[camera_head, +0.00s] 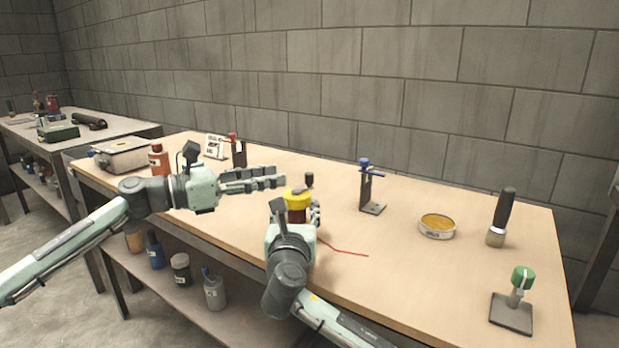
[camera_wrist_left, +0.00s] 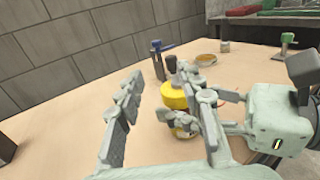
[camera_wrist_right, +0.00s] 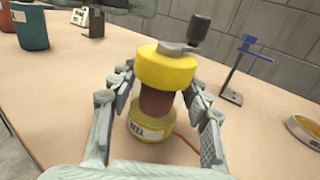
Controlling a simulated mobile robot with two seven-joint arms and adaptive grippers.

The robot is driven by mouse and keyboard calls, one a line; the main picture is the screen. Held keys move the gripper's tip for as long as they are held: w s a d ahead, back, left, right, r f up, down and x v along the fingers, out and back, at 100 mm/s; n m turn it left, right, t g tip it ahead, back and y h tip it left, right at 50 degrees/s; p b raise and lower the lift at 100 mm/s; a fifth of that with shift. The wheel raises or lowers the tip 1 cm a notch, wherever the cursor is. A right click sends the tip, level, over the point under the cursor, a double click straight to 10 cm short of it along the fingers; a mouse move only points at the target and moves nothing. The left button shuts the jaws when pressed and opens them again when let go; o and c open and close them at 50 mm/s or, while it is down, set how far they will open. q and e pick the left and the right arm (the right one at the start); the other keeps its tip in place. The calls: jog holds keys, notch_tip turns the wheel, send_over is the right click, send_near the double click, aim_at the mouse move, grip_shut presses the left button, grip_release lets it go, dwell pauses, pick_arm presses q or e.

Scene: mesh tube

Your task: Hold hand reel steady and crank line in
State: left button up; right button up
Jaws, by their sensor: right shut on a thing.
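The hand reel (camera_head: 298,197) stands upright on the workbench, with yellow flanges, a brown wound middle and a dark crank knob (camera_head: 309,179) on top. In the right wrist view the reel (camera_wrist_right: 167,68) sits between the fingers of my right gripper (camera_wrist_right: 160,104), which is shut on its middle. A thin red line (camera_head: 343,249) runs from the reel across the bench. My left gripper (camera_head: 282,177) is open and empty, up and to the left of the reel. In the left wrist view its fingers (camera_wrist_left: 165,95) are spread apart, with the yellow reel top (camera_wrist_left: 174,95) beyond them.
A blue-handled stand (camera_head: 370,188), a round yellow-filled tin (camera_head: 437,226), a dark-handled brush (camera_head: 501,217) and a green-topped stand (camera_head: 516,300) are on the right. A red bottle (camera_head: 159,160) and a grey box (camera_head: 122,155) are at the left. The bench (camera_head: 400,275) is clear at front centre.

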aim_at(309, 186)
pick_arm(q)
jog(key=s+a+f+n+t, duration=0.1)
jog(key=s+a+t, duration=0.1)
jog(key=s, duration=0.2)
jog(key=shift+y, duration=0.4)
jog(key=x, duration=1.2)
jog(key=shift+s+d+f, duration=0.1)
jog(key=shift+s+f, duration=0.1)
grip_shut()
